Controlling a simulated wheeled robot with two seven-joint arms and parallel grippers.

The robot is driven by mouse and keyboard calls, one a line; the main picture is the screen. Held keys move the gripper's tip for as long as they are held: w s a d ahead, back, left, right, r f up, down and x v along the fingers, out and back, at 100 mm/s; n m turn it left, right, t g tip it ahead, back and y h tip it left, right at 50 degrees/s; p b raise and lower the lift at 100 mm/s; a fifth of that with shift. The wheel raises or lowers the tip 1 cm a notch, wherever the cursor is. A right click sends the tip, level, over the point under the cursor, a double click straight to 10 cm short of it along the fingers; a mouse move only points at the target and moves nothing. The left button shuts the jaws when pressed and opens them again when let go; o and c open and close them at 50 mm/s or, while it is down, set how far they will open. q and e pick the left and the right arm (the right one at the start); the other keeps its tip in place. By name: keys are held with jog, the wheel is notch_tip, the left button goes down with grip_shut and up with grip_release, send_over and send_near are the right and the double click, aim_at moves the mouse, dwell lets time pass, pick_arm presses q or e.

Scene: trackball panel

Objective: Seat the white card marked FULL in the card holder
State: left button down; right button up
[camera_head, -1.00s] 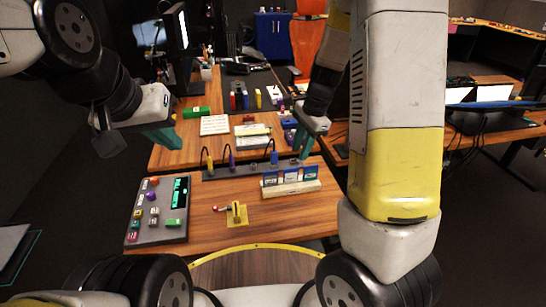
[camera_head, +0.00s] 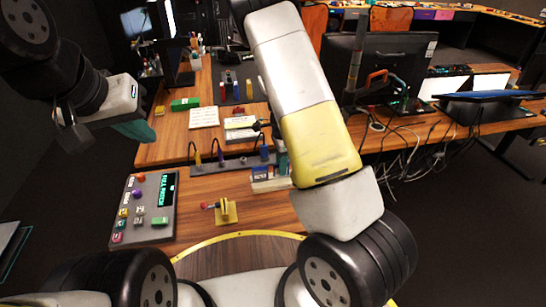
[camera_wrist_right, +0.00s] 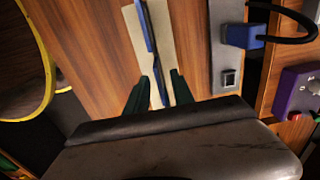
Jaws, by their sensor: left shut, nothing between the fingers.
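The card holder (camera_head: 272,186) is a long cream block on the near table. A card with a blue face and white edge (camera_head: 260,173) stands at its left end; my right arm hides the rest. In the right wrist view the cream holder (camera_wrist_right: 130,15) carries thin blue card edges (camera_wrist_right: 146,28). My right gripper (camera_wrist_right: 158,78) is over the holder, its green fingers apart on either side of a blue card edge, with gaps visible. It also shows in the head view (camera_head: 282,158). I cannot read FULL on any card. My left gripper (camera_head: 135,130) is shut and empty, away at the left.
A grey button panel (camera_head: 146,207) with a green display is at the left. A yellow stand with a red-tipped lever (camera_head: 225,211) sits in front of the holder. A grey strip with cables (camera_head: 228,165) runs behind it. White sheets (camera_head: 204,117) lie farther back.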

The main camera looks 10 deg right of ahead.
jog(key=shift+f, duration=0.35)
jog(key=shift+c, duration=0.4)
grip_shut()
jog(key=shift+r, duration=0.1)
